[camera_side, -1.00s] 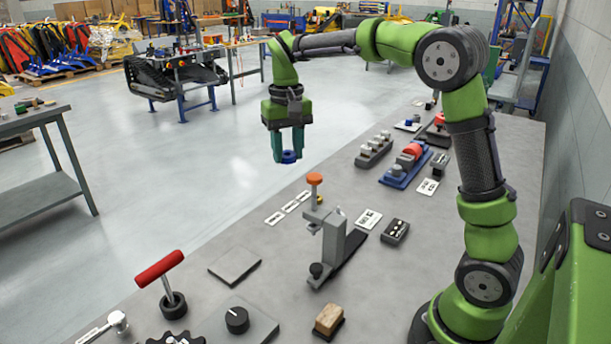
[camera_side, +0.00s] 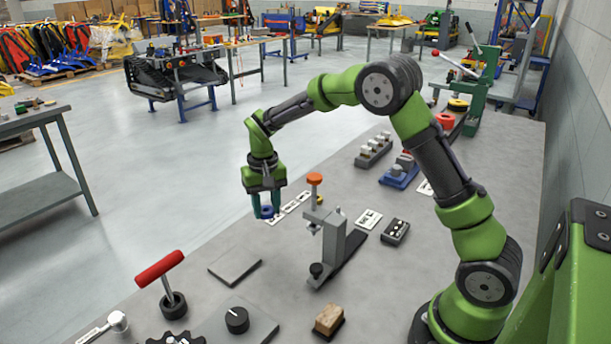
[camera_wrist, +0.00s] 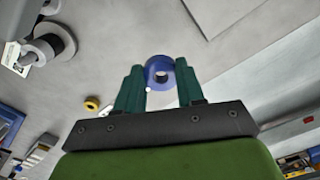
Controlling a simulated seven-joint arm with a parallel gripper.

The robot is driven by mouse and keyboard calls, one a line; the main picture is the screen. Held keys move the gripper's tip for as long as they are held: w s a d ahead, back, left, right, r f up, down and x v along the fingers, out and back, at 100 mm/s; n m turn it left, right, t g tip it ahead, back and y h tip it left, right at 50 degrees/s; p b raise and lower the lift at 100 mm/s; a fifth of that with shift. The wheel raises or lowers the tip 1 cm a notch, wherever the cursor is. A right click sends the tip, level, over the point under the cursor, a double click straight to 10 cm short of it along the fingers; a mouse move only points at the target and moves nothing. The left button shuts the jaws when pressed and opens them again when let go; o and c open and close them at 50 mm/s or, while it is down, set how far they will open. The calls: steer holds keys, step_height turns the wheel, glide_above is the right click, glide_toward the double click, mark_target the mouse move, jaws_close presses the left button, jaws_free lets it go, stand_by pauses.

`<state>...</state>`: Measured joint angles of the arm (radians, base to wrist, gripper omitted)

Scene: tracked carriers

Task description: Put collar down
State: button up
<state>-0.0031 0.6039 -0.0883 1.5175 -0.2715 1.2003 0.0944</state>
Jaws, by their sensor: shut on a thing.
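The collar is a blue ring with a hole through it; it shows between my fingertips in the wrist view (camera_wrist: 159,72) and in the side view (camera_side: 267,212). My gripper (camera_side: 266,208) has teal fingers and is shut on the collar. In the side view it holds the collar near the table's left edge, left of the grey clamp stand. The gap between collar and table is hard to judge, but it appears to be above the surface. In the wrist view, the fingers (camera_wrist: 160,90) grip the collar from both sides.
A grey clamp stand (camera_side: 333,240) with an orange knob (camera_side: 314,179) stands right of my gripper. White label cards (camera_side: 290,206) lie beside the gripper. A flat grey plate (camera_side: 236,266) lies nearer the camera, with a red-handled lever (camera_side: 160,268) to its left.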

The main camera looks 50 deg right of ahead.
mark_target(269, 242)
step_height(269, 242, down, 8)
steer(key=shift+f, duration=0.15)
stand_by(0.4)
steer(key=o, duration=1.1)
steer(key=shift+f, duration=0.15)
steer(key=shift+c, duration=0.2)
step_height(269, 242, up, 12)
steer(key=shift+r, duration=0.2)
